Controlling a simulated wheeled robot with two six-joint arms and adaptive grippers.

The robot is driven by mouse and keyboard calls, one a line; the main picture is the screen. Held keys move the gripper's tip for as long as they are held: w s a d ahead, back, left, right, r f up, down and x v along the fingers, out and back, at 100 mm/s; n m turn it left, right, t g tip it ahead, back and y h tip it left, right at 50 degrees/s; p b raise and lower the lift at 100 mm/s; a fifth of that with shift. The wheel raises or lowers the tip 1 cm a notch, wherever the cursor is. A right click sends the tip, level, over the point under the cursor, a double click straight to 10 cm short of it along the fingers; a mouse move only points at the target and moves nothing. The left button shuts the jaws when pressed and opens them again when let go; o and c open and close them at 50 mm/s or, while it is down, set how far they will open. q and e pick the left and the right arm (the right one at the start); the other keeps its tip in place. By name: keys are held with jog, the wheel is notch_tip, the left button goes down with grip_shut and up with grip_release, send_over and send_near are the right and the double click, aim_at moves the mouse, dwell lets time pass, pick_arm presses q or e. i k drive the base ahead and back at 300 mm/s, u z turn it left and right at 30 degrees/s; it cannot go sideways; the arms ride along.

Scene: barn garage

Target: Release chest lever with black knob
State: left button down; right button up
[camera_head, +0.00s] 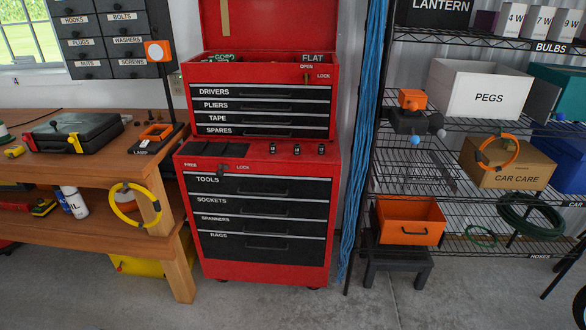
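The red tool chest (335,110) stands in the middle with its lid raised. Its top front edge carries OPEN and LOCK labels beside a small brass-coloured lever (306,78). The red roller cabinet (335,215) below has FREE and LOCK labels on its front lip. A small dark lever with a black knob (220,170) appears between those labels, nearer LOCK; its exact setting is too small to tell. Neither of my grippers is in view.
A wooden workbench (90,170) with a dark case (75,133) is at left. A wire shelf rack (450,125) with bins stands at right, and blue cords (363,140) hang beside the chest. A low dark stool (398,262) is at lower right. The concrete floor in front is clear.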

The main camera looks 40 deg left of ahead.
aim_at(220, 173)
jog(key=z, duration=0.2)
jog(key=i, duration=1.3)
jog(key=u, duration=1.05)
jog(key=i, duration=0.8)
jog(key=u, duration=0.75)
